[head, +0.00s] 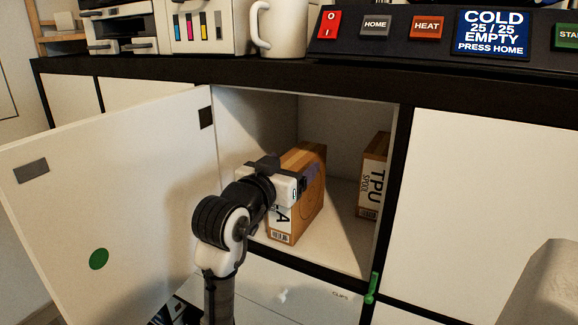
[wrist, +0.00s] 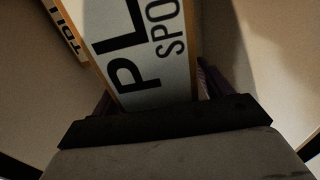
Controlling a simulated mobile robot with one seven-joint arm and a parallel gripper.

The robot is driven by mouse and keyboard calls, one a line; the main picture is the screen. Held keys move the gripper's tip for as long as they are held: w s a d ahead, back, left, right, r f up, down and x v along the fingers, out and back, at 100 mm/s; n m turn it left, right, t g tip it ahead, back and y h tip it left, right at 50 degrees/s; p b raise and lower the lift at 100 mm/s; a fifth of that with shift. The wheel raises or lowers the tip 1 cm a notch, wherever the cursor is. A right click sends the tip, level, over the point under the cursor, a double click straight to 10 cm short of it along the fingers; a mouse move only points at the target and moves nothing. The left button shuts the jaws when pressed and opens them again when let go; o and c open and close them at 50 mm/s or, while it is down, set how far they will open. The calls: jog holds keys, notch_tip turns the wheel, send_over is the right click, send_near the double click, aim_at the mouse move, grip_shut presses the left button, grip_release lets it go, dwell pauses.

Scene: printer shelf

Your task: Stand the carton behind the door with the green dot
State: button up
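The green dot (head: 99,259) is on the inner face of the white door (head: 150,170), which stands wide open at the left. Behind it is an open compartment. A brown carton with a white PLA label (head: 282,222) stands upright in there, near the front of the floor. My gripper (head: 312,178) reaches into the compartment at the carton's upper part. In the wrist view the carton's label (wrist: 150,60) lies between the two fingers (wrist: 155,98), close to both. Whether they press on it I cannot tell.
A second carton, marked TPU (head: 373,178), stands at the compartment's right side. It also shows in the wrist view (wrist: 66,25). A closed white door (head: 480,200) is at the right. A mug (head: 280,28), printers and a button panel (head: 400,45) are on top.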

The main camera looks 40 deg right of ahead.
jog(key=shift+r, duration=0.2)
jog(key=b+v, duration=0.4)
jog(key=v, duration=0.8)
jog(key=shift+f, duration=0.1)
